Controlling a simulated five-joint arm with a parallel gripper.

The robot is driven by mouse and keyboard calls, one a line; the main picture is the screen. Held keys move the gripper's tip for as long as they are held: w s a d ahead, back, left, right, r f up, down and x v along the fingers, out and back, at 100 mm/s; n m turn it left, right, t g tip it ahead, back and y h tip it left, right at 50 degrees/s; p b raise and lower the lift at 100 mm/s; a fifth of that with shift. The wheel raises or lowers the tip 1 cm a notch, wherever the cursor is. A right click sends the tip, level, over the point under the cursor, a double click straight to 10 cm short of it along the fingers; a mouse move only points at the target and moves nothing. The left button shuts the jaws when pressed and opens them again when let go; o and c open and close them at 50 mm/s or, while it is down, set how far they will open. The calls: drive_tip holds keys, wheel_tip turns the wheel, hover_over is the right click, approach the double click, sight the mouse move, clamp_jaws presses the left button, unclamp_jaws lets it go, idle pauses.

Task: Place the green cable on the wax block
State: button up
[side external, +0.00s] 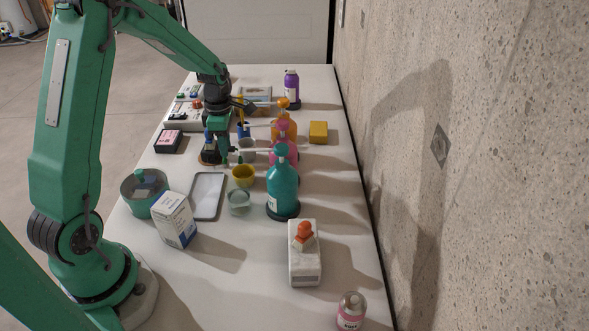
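My gripper (220,140) hangs low over the far middle of the table, beside a grey cup and above a dark item on a round brown base. It is small and partly overlapped, so I cannot tell whether its fingers are open or hold anything. I cannot clearly pick out the green cable; a small green bit shows by the cups, but what it is stays unclear. A plain yellow block (318,132), which may be the wax block, lies flat near the wall side of the table. Nothing shows on top of it. My gripper is left of it, with pump bottles between.
Orange (284,128), pink (283,154) and teal (282,188) pump bottles stand mid-table. A yellow cup (243,175), grey tray (207,195), white carton (175,220) and green pot (133,203) stand nearer. A white block (304,268) carries an orange-topped item. The concrete wall borders the right.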

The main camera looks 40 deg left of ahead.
drive_tip(key=shift+a+f, duration=0.1)
drive_tip(key=shift+f, duration=2.55)
clamp_jaws()
